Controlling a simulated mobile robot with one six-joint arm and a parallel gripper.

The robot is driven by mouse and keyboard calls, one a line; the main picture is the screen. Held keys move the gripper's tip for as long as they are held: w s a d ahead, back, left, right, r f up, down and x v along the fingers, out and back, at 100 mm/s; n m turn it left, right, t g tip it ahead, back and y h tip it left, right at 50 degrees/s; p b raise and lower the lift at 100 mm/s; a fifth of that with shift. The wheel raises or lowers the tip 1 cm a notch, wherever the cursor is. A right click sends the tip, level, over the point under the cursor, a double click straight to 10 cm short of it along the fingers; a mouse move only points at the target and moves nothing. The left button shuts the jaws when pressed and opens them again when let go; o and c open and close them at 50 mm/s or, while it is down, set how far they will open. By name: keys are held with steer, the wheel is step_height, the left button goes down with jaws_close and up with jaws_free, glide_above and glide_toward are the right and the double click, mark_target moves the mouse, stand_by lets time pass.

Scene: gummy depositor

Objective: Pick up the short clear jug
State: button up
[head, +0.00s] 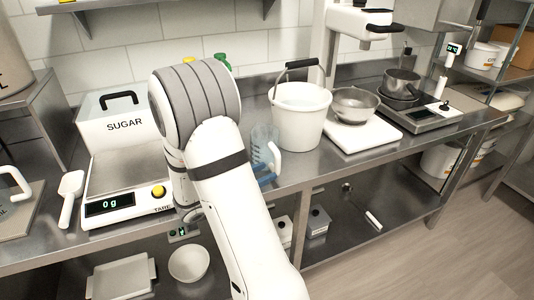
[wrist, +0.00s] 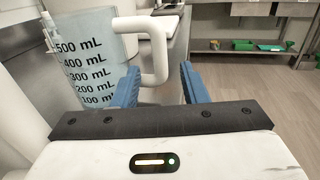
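The clear jug (wrist: 88,60) with a bluish tint and dark mL marks up to 500 fills the left of the wrist view. Its white handle (wrist: 157,60) points toward my gripper. My gripper (wrist: 160,78) is open, with two blue fingers apart. In the wrist view the handle's lower part shows between the fingertips; I cannot tell whether it is between them in depth. Nothing shows as gripped. In the head view the jug (head: 264,145) stands upright on the steel counter, partly hidden by my arm.
A white bucket (head: 300,118) stands just right of the jug. A scale (head: 118,208) reading 0 g, a white scoop (head: 70,195) and a SUGAR bin (head: 112,122) are left of my arm. A steel bowl (head: 354,104) and pots (head: 400,88) are farther right.

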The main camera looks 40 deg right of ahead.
mark_target(277, 167)
steer(key=d, duration=0.5)
steer(key=shift+s+d, duration=0.1)
steer(key=shift+d, duration=0.05)
steer(key=shift+c, duration=0.4)
jaws_close()
